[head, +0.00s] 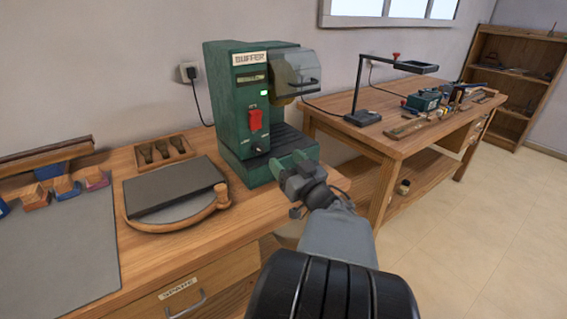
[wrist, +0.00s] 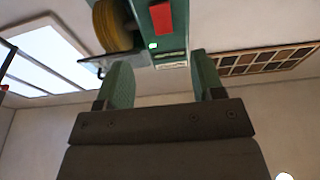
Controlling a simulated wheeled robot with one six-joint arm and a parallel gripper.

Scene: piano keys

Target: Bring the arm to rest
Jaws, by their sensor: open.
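My gripper (head: 291,165) is raised in front of the green buffer machine (head: 236,140) in the head view. Its green-padded fingers are apart, with nothing seen between them. In the wrist view my gripper (wrist: 157,82) shows both fingers spread, with bare wall between and beyond them. The buffer machine (wrist: 165,35) shows upside down at the top of the wrist view, with its red switch and lit green lamp. I cannot tell whether the fingers touch the machine.
The wooden bench (head: 107,300) holds a round board with a dark slab (head: 178,190), a small wooden tray (head: 161,150), and a grey mat (head: 70,250) with small coloured blocks. A second table (head: 400,145) with a lamp stands right. Floor (head: 470,230) is clear at right.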

